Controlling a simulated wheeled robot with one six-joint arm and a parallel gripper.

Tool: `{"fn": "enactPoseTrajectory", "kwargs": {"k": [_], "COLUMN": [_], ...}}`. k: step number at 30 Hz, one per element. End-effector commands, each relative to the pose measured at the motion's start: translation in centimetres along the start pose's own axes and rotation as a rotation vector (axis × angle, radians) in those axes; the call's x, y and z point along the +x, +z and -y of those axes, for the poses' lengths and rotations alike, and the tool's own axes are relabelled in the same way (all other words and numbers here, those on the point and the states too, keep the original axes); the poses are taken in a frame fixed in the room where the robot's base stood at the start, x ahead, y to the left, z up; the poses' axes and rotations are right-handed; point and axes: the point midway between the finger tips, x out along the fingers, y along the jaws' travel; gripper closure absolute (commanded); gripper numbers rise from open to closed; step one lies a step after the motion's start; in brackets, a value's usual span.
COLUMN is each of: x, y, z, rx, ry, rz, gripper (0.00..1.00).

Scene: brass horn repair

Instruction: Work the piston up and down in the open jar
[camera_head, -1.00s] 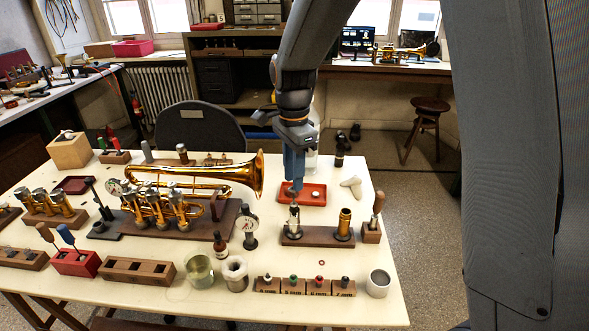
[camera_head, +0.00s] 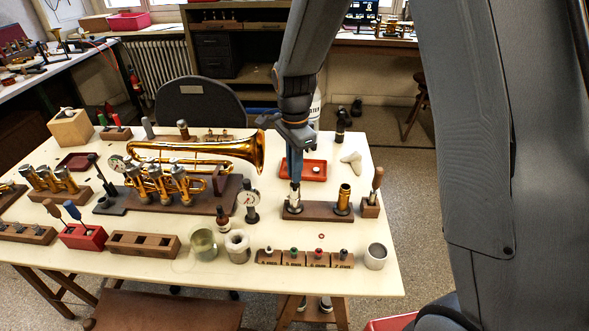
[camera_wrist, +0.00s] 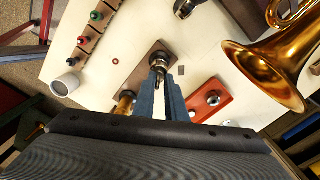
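A silver piston (camera_head: 295,200) stands upright at the left end of a dark wooden stand (camera_head: 319,212). My gripper (camera_head: 295,184) points straight down at its top. In the wrist view the two blue fingers of my gripper (camera_wrist: 158,76) have the piston's top at their tips, with a narrow gap between them farther back. Whether they grip it or only flank it does not show clearly. An open clear glass jar (camera_head: 203,244) stands at the table's front. A whitish jar (camera_head: 237,246) stands just right of it.
A brass cylinder (camera_head: 344,197) stands at the stand's right end, beside a wooden block with a handled tool (camera_head: 373,192). A red tray (camera_head: 312,170) lies behind. The brass horn (camera_head: 200,155) is to the left. Labelled blocks (camera_head: 305,259) and a white cup (camera_head: 376,256) line the front.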

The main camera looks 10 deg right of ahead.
Motion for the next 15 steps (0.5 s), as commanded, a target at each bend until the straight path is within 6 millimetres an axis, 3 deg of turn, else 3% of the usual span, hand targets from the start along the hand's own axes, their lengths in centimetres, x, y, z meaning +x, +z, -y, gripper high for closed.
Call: {"fn": "enactPoseTrajectory", "kwargs": {"k": [15], "x": [-0.85], "y": [0.01], "z": [-0.10], "rx": [0.000], "ry": [0.002], "rz": [0.000], "gripper": [1.00]}}
